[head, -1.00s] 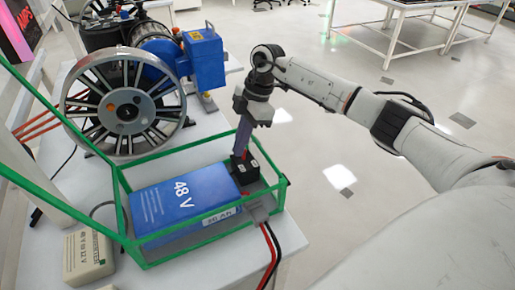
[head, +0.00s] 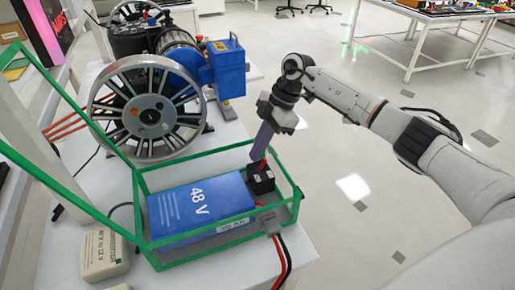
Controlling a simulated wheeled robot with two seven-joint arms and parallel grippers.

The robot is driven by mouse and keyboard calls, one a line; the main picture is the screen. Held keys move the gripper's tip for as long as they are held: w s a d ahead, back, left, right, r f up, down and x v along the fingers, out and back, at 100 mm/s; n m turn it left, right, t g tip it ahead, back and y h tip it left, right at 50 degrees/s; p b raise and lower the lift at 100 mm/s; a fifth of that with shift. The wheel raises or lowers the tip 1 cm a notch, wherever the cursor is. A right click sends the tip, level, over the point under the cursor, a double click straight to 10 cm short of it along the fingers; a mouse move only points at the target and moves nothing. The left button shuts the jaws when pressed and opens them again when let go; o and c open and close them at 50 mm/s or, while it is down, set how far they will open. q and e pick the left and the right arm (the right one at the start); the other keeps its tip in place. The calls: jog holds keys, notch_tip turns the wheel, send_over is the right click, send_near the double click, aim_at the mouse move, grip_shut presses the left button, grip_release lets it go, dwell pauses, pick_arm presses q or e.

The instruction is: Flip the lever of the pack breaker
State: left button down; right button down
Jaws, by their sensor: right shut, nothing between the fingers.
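The pack breaker (head: 261,180) is a small black box inside the green-edged frame, at the right end of the blue 48 V battery pack (head: 200,208). Its red lever (head: 263,164) stands up from the top. My right gripper (head: 256,157) points down just above the breaker, with its purple-grey fingers shut and nothing held. The fingertips are close beside the lever. I cannot tell whether they touch it. My left gripper is out of view.
The green frame (head: 165,262) surrounds the pack, with a raised green lid edge at left. Red and black cables (head: 281,262) leave at the front right. A large spoked wheel (head: 146,110) and blue motor stand behind. A beige converter box (head: 105,256) lies at left.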

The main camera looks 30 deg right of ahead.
aim_at(264, 159)
jog(key=p+v, duration=0.2)
jog(key=v, duration=0.1)
jog(key=shift+d+f, duration=0.1)
jog(key=shift+d, duration=0.25)
jog(key=d+r, duration=0.4)
jog(key=d, duration=0.1)
jog(key=shift+s+r, duration=0.35)
